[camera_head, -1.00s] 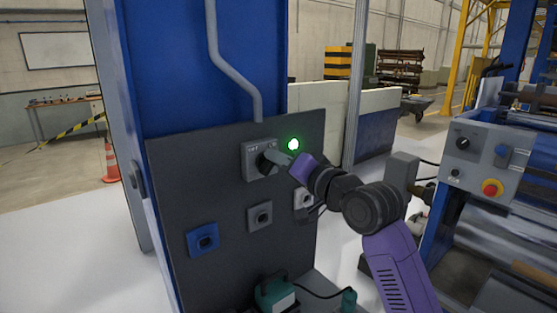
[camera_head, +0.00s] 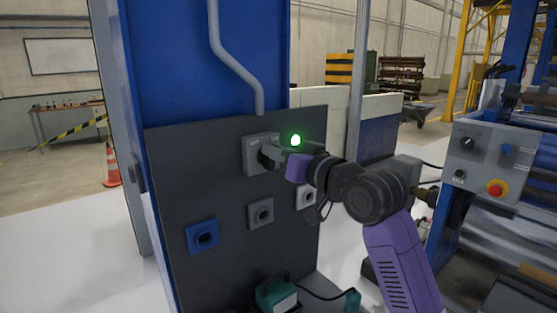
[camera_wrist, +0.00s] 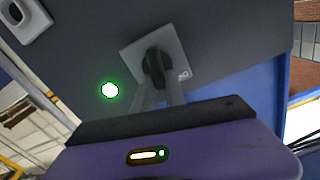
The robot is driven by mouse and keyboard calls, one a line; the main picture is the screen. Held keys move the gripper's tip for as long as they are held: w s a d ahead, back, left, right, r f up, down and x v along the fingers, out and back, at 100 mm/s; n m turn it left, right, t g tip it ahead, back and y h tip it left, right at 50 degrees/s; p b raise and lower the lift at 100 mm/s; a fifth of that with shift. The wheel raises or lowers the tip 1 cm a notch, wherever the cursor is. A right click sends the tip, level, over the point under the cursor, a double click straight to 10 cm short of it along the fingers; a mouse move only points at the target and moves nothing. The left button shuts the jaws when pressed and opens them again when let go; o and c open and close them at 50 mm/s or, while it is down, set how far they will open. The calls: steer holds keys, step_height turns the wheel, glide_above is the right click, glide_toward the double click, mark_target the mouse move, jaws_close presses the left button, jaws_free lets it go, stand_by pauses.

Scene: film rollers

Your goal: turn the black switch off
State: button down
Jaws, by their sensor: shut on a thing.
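The black switch (camera_head: 268,157) is a rotary knob on a grey square plate (camera_head: 252,170) at the top of a dark panel. A green lamp (camera_head: 295,140) glows to its right. My gripper (camera_head: 276,155) reaches in from the right and is shut on the black knob. In the wrist view the knob (camera_wrist: 153,66) sits between my gripper's fingers (camera_wrist: 157,92), on its grey plate, with the lit green lamp (camera_wrist: 110,90) to the left. The fingers hide part of the knob, and the plate's markings are too small to read.
Below the switch, the dark panel (camera_head: 225,270) carries a blue socket (camera_head: 203,237), a grey socket (camera_head: 260,213) and a pale socket (camera_head: 305,198). A green device (camera_head: 276,295) stands at the panel's foot. A machine with a red button (camera_head: 497,188) stands at the right.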

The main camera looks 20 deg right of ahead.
steer(key=n+b, duration=0.2)
steer(key=n, duration=0.1)
steer(key=a+n+b, duration=0.1)
steer(key=n+b, duration=0.1)
steer(key=n, duration=0.2)
steer(key=n+b, duration=0.2)
steer(key=n, duration=0.2)
steer(key=shift+s+a+f, duration=0.25)
steer(key=shift+a+f, duration=0.05)
steer(key=shift+f, duration=0.05)
steer(key=shift+n, duration=0.4)
steer(key=c, duration=1.4)
jaws_free()
steer(key=shift+o, duration=0.2)
steer(key=shift+s, duration=0.15)
steer(key=b+v, duration=0.1)
steer(key=v, duration=0.6)
steer(key=shift+s, duration=0.25)
steer(key=shift+d+r, duration=0.1)
